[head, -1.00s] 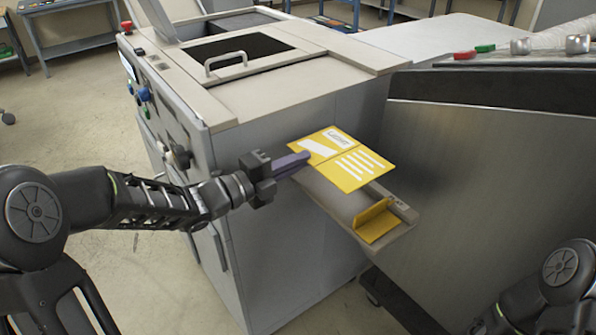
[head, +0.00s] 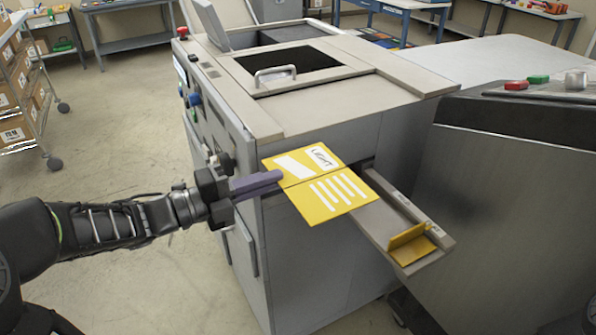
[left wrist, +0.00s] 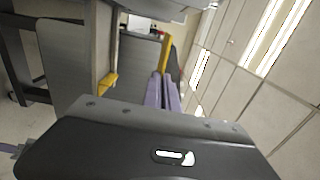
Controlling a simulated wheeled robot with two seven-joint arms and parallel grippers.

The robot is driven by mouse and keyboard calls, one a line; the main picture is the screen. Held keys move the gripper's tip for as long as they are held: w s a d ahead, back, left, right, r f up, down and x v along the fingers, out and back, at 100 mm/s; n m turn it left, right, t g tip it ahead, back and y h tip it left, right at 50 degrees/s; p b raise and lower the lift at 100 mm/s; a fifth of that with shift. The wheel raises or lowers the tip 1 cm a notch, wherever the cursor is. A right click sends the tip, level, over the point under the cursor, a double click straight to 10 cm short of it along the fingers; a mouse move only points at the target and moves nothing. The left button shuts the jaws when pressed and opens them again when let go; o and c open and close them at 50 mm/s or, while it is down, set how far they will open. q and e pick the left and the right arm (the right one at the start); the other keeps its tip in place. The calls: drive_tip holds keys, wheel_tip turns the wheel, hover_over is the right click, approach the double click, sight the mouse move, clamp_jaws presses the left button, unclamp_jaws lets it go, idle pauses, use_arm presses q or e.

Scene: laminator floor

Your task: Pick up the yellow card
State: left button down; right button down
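The yellow card (head: 318,182) has white lines and a white label patch. My left gripper (head: 274,180) is shut on the card's left edge and holds it in the air, above the machine's grey output tray (head: 374,221). In the left wrist view the card (left wrist: 165,52) shows nearly edge-on between the purple fingers (left wrist: 165,92). My right gripper is not in view.
The tray sticks out from the grey laminator (head: 310,120) and has a yellow stop (head: 410,243) at its outer end. A dark-topped metal cabinet (head: 510,180) stands close on the right. Open floor (head: 120,160) lies to the left; a shelf cart with boxes (head: 25,90) stands farther off.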

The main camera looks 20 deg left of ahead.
use_arm(q)
drive_tip(key=shift+v, duration=0.8)
drive_tip(key=shift+f, duration=0.1)
